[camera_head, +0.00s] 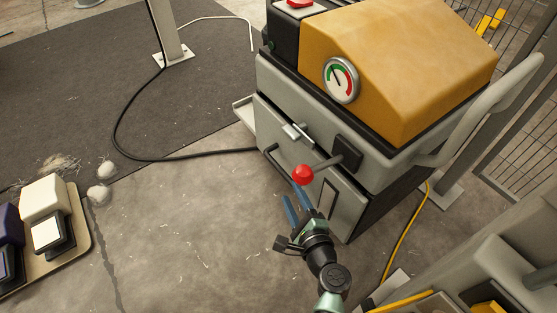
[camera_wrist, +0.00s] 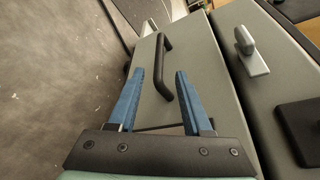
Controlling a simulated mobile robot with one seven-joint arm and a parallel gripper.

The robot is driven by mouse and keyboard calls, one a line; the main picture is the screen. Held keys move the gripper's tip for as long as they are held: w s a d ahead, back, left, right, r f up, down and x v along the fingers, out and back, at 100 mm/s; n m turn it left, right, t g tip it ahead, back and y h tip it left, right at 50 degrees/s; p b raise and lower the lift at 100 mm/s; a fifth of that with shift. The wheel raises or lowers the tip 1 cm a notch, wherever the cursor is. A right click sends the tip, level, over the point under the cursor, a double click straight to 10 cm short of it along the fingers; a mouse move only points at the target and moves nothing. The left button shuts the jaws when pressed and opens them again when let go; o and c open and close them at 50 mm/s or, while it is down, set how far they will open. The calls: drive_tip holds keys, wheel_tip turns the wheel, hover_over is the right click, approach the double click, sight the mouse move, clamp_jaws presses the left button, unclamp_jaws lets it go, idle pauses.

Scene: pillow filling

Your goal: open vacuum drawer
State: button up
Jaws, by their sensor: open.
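The vacuum machine (camera_head: 410,60) has a yellow hood and a grey body. Its drawer front (camera_head: 305,180) is grey, low on the near side, and looks closed. The drawer's dark bar handle (camera_head: 278,162) shows at the left of that front. In the wrist view the handle (camera_wrist: 161,68) lies ahead of the fingers, a little beyond the tips and between their lines. My gripper (camera_head: 293,199) is open and empty, with blue fingers pointing at the drawer front. The fingers also show in the wrist view (camera_wrist: 158,73). No contact with the handle is visible.
A red-knobbed lever (camera_head: 303,174) sticks out above my gripper. A silver latch (camera_head: 292,133) sits above the drawer, and shows in the wrist view (camera_wrist: 250,50). A black cable (camera_head: 190,156) crosses the floor. A tray (camera_head: 70,250) stands at left. Floor left of my gripper is clear.

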sight(280, 170)
drive_tip(key=b+x, duration=0.6)
drive_tip(key=x, duration=0.4)
drive_tip(key=shift+w+a+f, duration=0.15)
drive_tip(key=shift+w+f, duration=0.05)
drive_tip(key=shift+w+a, duration=0.15)
drive_tip(key=shift+w, duration=0.35)
clamp_jaws()
idle(0.6)
